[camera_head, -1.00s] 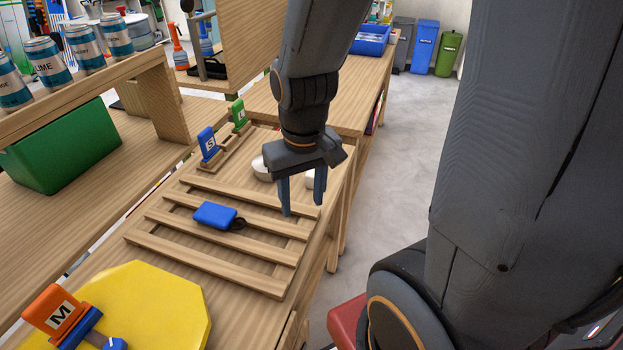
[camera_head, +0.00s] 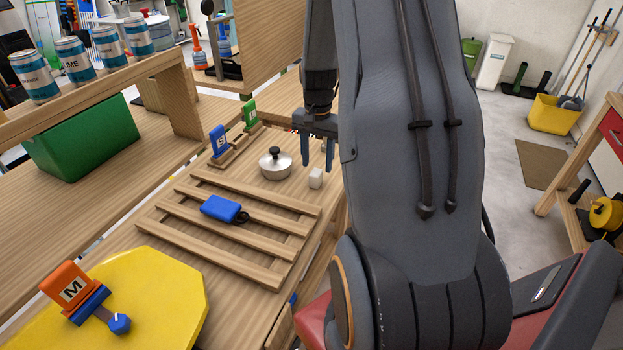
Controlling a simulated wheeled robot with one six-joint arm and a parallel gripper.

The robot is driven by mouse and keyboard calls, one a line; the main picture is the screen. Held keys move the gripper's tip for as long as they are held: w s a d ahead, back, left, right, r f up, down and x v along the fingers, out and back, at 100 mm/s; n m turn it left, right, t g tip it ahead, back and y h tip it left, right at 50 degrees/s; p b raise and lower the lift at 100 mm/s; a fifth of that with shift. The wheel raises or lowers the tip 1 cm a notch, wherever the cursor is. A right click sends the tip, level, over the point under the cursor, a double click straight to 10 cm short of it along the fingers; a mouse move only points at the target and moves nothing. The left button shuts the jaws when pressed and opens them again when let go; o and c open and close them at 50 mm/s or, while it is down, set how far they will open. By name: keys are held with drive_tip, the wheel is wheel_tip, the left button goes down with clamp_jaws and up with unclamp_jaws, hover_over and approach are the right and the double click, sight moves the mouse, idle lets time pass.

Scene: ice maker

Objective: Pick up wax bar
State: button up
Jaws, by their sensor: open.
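I cannot tell how far apart in depth the gripper and the block are. My arm hides the bench edge to the right of the block.
A silver lidded pot (camera_head: 275,164) stands left of the block. A wooden slatted rack (camera_head: 215,254) carries a blue item (camera_head: 221,208). Blue (camera_head: 218,141) and green (camera_head: 250,114) tagged pieces stand behind. A yellow board (camera_head: 165,290) lies in front.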

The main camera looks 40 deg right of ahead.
sight(316, 172)
drive_tip(key=shift+s+a+f+p, duration=0.1)
drive_tip(key=shift+f+p, duration=0.4)
drive_tip(key=shift+f, duration=0.95)
drive_tip(key=shift+a+f+p, duration=0.1)
drive_tip(key=shift+f+p, duration=0.4)
drive_tip(key=shift+f, duration=0.95)
drive_tip(key=shift+c, duration=0.2)
clamp_jaws()
drive_tip(key=shift+r, duration=0.15)
wheel_tip(316, 172, up, 10)
drive_tip(key=shift+f+b, duration=0.1)
drive_tip(key=shift+b, duration=1.1)
